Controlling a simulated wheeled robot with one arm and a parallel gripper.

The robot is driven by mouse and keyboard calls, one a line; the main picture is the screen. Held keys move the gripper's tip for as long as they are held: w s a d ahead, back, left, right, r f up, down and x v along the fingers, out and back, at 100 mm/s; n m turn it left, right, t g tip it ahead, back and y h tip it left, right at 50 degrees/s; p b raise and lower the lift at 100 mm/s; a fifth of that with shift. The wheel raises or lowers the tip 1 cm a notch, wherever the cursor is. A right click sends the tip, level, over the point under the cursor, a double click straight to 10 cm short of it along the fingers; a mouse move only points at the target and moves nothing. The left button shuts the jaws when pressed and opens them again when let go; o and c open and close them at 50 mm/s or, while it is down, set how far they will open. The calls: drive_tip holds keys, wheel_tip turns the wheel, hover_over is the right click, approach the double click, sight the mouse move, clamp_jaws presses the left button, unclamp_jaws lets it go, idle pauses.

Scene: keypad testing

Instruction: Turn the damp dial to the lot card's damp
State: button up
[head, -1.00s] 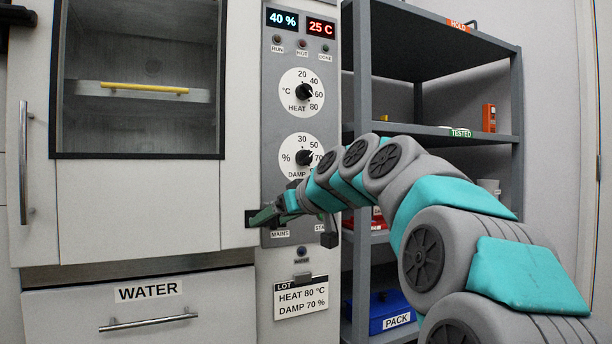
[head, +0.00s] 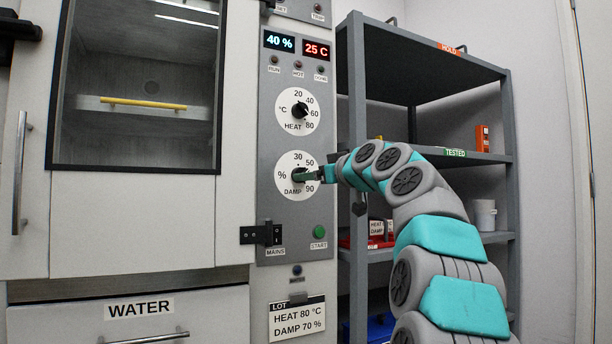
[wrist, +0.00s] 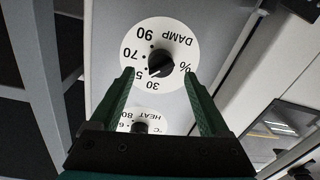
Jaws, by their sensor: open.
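The damp dial (head: 286,160) is a white round face with a black knob on the grey panel, marked 30, 50, 70, 90. In the wrist view the dial (wrist: 185,38) is upside down, and its knob (wrist: 162,62) seems to point between 30 and 50. My gripper (head: 304,176) is at the dial and partly covers the knob in the head view. In the wrist view the open fingers (wrist: 158,76) stand apart with the knob just beyond and between their tips; contact cannot be told. The lot card (head: 297,319) reads HEAT 80 °C, DAMP 70 %.
The heat dial (head: 287,111) is just above. Displays read 40 % (head: 279,41) and 25 C (head: 317,49). The MAINS switch (head: 277,234) and green START button (head: 319,231) lie below. A grey shelf rack (head: 430,157) stands right of the panel, close to my arm.

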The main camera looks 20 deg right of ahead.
drive_tip(key=w, duration=0.4)
drive_tip(key=shift+a+p, duration=0.25)
drive_tip(key=shift+p, duration=0.15)
clamp_jaws()
